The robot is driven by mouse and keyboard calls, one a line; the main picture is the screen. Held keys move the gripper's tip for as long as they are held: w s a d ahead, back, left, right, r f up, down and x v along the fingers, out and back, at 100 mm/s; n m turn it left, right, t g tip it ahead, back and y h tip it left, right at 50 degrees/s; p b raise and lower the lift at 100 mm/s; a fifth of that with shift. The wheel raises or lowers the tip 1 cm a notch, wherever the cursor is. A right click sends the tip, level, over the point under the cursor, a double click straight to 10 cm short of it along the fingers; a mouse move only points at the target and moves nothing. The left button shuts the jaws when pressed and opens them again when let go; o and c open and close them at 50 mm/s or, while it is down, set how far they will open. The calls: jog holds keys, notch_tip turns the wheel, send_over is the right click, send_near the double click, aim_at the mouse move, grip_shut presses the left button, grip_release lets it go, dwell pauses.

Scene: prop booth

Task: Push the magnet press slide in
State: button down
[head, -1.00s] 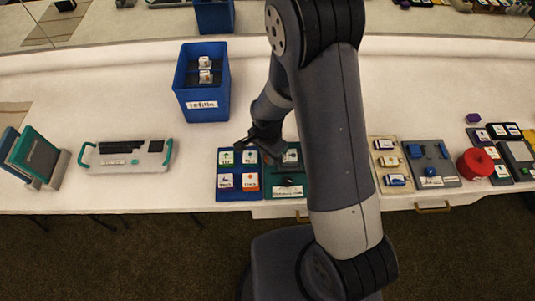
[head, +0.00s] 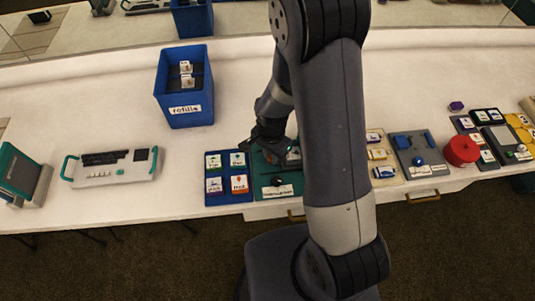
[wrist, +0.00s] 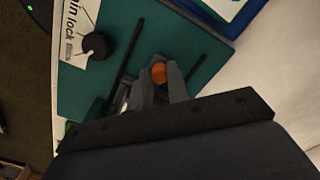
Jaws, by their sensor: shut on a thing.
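My gripper (head: 274,146) is low over the teal board (head: 262,182) in the head view. The wrist view shows its fingers (wrist: 160,84) closed around a small round orange part (wrist: 158,72) above that board. A white label ending in "in lock" and a black round knob (wrist: 97,45) are on the teal board, with dark rods beside the fingers. I cannot make out a magnet press label. A grey board (head: 413,143) with blue parts stands to the right of my arm; its label is too small to read. My arm hides part of the bench.
A blue board (head: 229,198) with cards is left of the teal board. A blue bin (head: 162,90) labelled "refills" stands behind. A cream board (head: 388,157) and a red round thing (head: 461,151) are to the right. The bench between the bin and the grey console (head: 113,172) is clear.

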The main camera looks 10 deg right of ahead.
jog(key=c, duration=1.6)
grip_release()
notch_tip(320, 180, up, 11)
jog(key=shift+c, duration=0.5)
